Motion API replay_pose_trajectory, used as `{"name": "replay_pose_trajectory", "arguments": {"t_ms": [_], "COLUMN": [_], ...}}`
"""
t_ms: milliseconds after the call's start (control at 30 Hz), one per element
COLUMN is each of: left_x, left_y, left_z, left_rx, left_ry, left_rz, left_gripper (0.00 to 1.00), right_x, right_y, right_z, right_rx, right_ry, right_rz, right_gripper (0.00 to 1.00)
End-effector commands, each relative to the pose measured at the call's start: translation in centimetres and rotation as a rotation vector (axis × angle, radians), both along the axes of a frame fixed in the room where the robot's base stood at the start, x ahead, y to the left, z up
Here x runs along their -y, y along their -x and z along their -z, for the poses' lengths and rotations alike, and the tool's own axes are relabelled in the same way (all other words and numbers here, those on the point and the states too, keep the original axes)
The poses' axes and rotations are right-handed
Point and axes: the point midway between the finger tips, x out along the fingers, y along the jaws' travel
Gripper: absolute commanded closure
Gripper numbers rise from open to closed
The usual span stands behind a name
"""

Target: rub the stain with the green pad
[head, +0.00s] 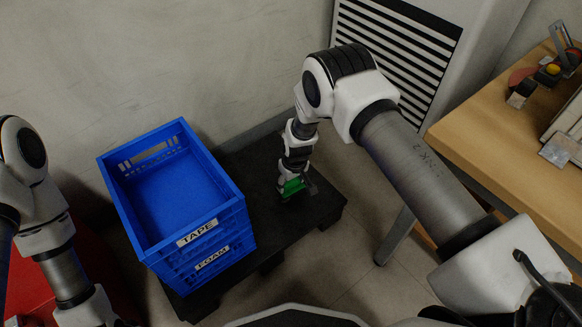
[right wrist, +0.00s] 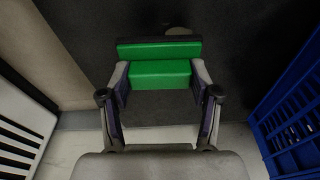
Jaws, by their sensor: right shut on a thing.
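The green pad (head: 291,188) is held low over the black pallet, to the right of the blue crates. It also shows in the right wrist view (right wrist: 160,73), with a dark strip along its far side. My right gripper (head: 296,189) is shut on the pad, one finger at each end. In the right wrist view a small greyish round patch (right wrist: 178,30), which looks like the stain, lies on the dark surface just beyond the pad. I cannot tell whether the pad touches the surface. My left arm shows at the left of the head view, but its gripper is out of sight.
Two stacked blue crates (head: 215,250), labelled TAPE and FOAM, stand on the left part of the black pallet (head: 325,205). A white louvred cabinet (head: 480,40) stands behind. A wooden bench (head: 490,135) with several items is at the right. Open floor lies in front of the pallet.

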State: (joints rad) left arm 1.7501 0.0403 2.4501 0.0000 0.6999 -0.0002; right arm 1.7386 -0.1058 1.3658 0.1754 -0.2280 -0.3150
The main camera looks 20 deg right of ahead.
Motion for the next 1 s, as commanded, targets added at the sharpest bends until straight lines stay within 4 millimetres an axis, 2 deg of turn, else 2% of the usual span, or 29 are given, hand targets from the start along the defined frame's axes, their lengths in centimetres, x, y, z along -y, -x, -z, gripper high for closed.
{"name": "replay_pose_trajectory", "arguments": {"t_ms": [33, 400, 867, 967, 1000], "left_x": [0.0, 0.0, 0.0, 0.0, 0.0], "left_y": [0.0, 0.0, 0.0, 0.0, 0.0], "left_z": [-0.9, -3.7, -4.0, -4.0, -4.1], "left_rx": [0.0, 0.0, 0.0, 0.0, 0.0], "left_ry": [0.0, 0.0, 0.0, 0.0, 0.0], "left_rz": [0.0, 0.0, 0.0, 0.0, 0.0], "left_gripper": [0.6, 0.6, 0.6, 0.6, 0.6], "right_x": [0.1, 0.3, 0.3, 0.3, 0.2], "right_y": [0.0, 0.0, 0.0, -0.2, -0.3], "right_z": [-0.9, -4.1, -4.6, -6.2, -7.6], "right_rx": [0.0, 0.001, 0.001, 0.004, 0.006], "right_ry": [0.0, 0.0, 0.0, 0.0, 0.0], "right_rz": [0.001, 0.008, 0.01, 0.018, 0.025], "right_gripper": [0.7, 0.7, 0.7, 0.7, 0.7]}}
